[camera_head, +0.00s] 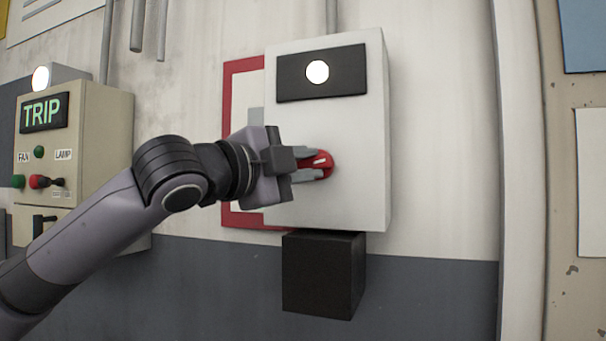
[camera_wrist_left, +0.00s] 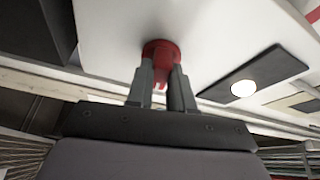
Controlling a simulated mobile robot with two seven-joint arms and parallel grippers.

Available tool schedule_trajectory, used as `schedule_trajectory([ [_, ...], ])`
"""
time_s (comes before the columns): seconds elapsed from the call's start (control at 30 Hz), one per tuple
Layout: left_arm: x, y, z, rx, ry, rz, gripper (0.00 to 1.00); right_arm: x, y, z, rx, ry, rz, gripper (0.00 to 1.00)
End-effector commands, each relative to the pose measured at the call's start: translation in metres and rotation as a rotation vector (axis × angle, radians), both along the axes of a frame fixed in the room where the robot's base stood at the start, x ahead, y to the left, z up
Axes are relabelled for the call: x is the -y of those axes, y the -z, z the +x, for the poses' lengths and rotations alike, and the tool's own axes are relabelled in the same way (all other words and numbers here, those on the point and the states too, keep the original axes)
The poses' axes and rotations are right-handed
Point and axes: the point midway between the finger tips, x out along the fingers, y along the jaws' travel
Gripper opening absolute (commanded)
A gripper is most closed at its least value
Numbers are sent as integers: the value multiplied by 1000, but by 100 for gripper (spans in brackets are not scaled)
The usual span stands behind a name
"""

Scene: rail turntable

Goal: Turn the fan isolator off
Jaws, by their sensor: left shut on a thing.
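The isolator is a pale box (camera_head: 350,130) on the wall, with a red rotary handle (camera_head: 320,160) on its front. The handle carries a white mark. My left gripper (camera_head: 308,165) is at the handle, its fingers shut on it and hiding part of it. In the left wrist view the red handle (camera_wrist_left: 160,52) sits between the two fingers (camera_wrist_left: 160,88). A black panel (camera_head: 322,73) with a lit white lamp (camera_head: 317,71) is on the upper front of the box; the lamp also shows in the left wrist view (camera_wrist_left: 244,88). My right gripper is out of view.
A beige control box (camera_head: 95,130) at the left has a lit TRIP sign (camera_head: 44,112), buttons and labels FAN and LAMP. A black block (camera_head: 322,275) is below the isolator box. A red frame (camera_head: 232,150) is on the wall behind.

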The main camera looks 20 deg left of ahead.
Motion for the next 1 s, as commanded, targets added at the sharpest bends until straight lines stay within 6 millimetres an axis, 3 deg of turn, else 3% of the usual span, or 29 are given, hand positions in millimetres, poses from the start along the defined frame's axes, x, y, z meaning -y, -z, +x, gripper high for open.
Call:
schedule_trajectory([
  [0.5,4,10,0,-20,5,-493,0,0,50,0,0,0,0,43],
  [1.0,7,10,0,-38,4,-965,0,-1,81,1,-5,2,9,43],
])
